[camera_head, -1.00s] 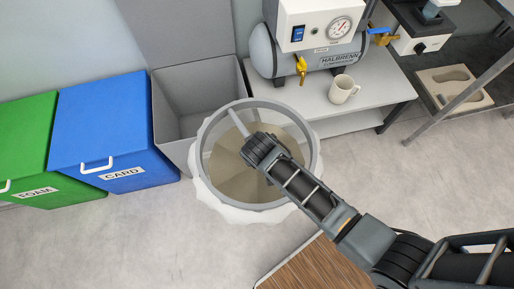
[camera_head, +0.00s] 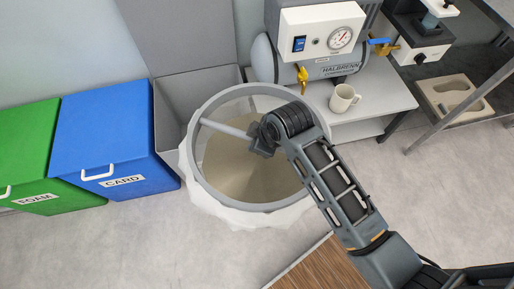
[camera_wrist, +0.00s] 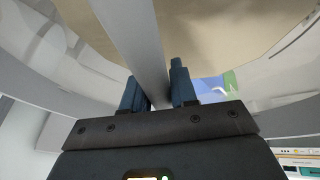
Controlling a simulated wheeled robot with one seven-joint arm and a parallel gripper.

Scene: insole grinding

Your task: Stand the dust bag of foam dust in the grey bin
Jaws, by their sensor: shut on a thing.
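The dust bag (camera_head: 200,205) is a whitish translucent bag with a grey ring rim and tan foam dust inside. It hangs upright in the middle of the head view, in front of the grey bin. The grey bin (camera_head: 169,108) stands open behind it, its lid raised against the wall; the bag hides much of its front and right side. My gripper (camera_head: 258,139) is over the bag's mouth, shut on the grey bar that crosses the ring. In the wrist view, the blue fingers of my gripper (camera_wrist: 158,88) sit either side of the bar (camera_wrist: 133,40); dust shows beyond.
A blue CARD bin (camera_head: 105,130) and a green FOAM bin (camera_head: 28,150), both lidded, stand left of the grey bin. A compressor (camera_head: 318,60) and a white mug (camera_head: 343,98) are on a low bench at right. A wooden top (camera_head: 318,268) is at the bottom. Floor is clear at lower left.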

